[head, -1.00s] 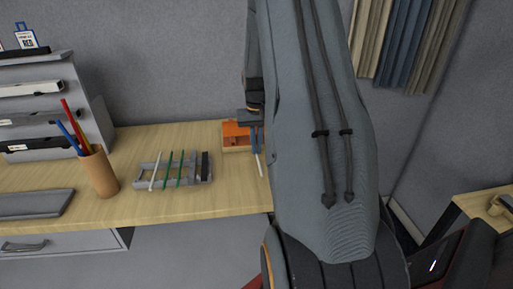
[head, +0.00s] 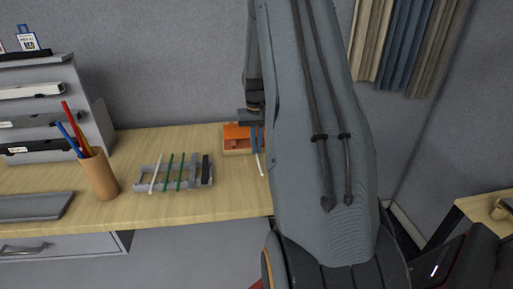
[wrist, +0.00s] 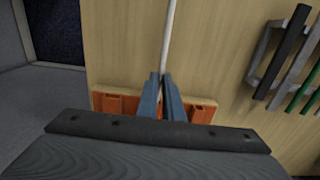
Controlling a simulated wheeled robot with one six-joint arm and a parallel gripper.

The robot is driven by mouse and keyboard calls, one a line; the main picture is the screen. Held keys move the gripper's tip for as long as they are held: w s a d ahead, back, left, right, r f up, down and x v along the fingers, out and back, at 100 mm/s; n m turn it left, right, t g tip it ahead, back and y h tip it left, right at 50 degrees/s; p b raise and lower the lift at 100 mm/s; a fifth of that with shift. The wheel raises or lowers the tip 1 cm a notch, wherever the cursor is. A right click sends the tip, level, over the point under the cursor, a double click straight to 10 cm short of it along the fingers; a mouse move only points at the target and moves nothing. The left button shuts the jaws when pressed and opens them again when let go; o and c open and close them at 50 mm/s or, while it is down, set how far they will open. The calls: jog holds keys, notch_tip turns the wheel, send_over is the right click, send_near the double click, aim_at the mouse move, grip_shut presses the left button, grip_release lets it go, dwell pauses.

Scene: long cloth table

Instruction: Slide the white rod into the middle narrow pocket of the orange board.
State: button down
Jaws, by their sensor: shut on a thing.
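The white rod (head: 261,166) is between the blue-grey fingers of my gripper (head: 257,150). In the wrist view, the rod (wrist: 169,38) sticks out past the fingertips of my gripper (wrist: 161,76), over the table. The gripper is shut on the rod. The orange board (head: 236,131) stands at the back of the table, partly behind my gripper and arm. In the wrist view, the board (wrist: 197,104) shows on both sides of the fingers. Its middle pocket is hidden by them, and I cannot tell whether the rod touches the board.
A grey rack (head: 142,186) left of the board holds another white rod (head: 154,175), green rods (head: 180,170) and a black bar (head: 206,169). A pencil cup (head: 99,174) stands further left. The table (head: 205,208) is clear in front of the rack. The wall is close behind.

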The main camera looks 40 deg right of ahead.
jog(key=shift+w+d+b, duration=0.25)
jog(key=shift+w+d, duration=0.2)
jog(key=shift+w, duration=0.3)
jog(key=shift+w+d+b, duration=0.25)
jog(key=shift+w+d, duration=0.2)
jog(key=shift+w, duration=0.3)
jog(key=c, duration=1.8)
grip_release()
jog(key=shift+r, duration=0.1)
jog(key=shift+r+b, duration=1.15)
jog(key=shift+r, duration=2.65)
jog(key=shift+c, duration=0.3)
